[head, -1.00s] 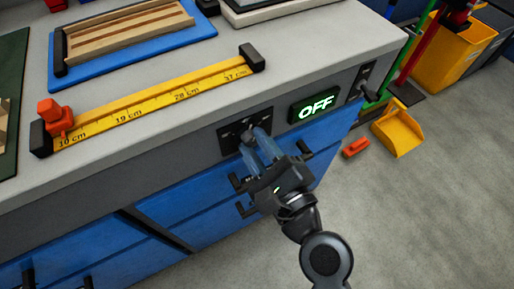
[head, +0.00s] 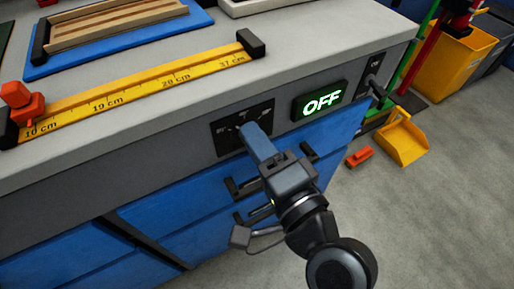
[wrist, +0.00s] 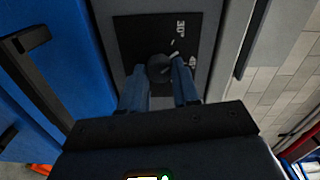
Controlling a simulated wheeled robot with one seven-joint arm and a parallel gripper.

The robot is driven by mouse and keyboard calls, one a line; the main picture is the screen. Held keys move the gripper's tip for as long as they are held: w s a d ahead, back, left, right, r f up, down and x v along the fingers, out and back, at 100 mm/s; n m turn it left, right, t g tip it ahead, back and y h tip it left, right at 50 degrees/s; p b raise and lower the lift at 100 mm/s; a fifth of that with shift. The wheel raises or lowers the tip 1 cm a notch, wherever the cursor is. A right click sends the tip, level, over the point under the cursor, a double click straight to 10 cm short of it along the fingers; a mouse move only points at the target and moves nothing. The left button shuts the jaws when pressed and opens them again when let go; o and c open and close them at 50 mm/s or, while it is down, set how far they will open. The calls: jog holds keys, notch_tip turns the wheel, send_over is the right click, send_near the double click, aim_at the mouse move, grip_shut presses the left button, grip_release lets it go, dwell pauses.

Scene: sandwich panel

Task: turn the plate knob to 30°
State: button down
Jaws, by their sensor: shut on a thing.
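The plate knob (wrist: 160,68) is a dark round knob on a black plate (wrist: 137,35) in the front of the bench. In the wrist view it sits between my two blue fingertips, and my gripper (wrist: 160,76) is shut on it. A pale mark shows at the knob's upper right edge. A white "30°" label is printed on the plate above it, with another label to the right that I cannot read surely. In the head view my gripper (head: 254,130) reaches the black plate (head: 226,138), and its fingers hide most of the knob.
A display (head: 320,101) right of the plate reads OFF. Black drawer handles (head: 243,188) stick out below, close to my gripper. A yellow ruler (head: 130,93) lies on the bench top. A yellow dustpan (head: 402,139) and a red block (head: 359,157) lie on the floor.

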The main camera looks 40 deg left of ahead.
jog(key=shift+n+b, duration=1.25)
jog(key=shift+n, duration=0.85)
jog(key=c, duration=0.8)
grip_release()
jog(key=shift+v, duration=3.9)
